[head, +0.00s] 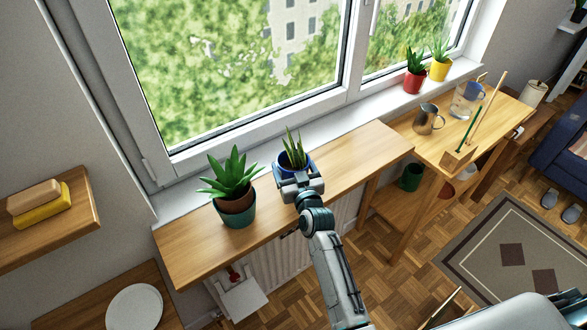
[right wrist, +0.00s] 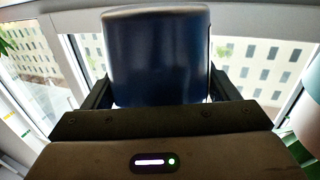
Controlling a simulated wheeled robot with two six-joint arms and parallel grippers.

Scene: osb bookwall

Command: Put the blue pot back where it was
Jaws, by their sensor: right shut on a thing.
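The blue pot (head: 283,164), holding a spiky green plant, is at the back edge of the wooden shelf board below the window. My right gripper (head: 298,179) is shut on it from the front. In the right wrist view the dark blue pot (right wrist: 158,55) stands between the two fingers and looks upright. I cannot tell whether its base touches the board or the sill, as the gripper hides its lower part. My left gripper is not in view.
A teal pot (head: 238,216) with a bigger succulent stands left of my gripper on the board (head: 350,162). The board is bare to the right. The white windowsill (head: 335,128) runs behind it. Red (head: 414,82) and yellow (head: 440,69) pots stand farther right on the sill.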

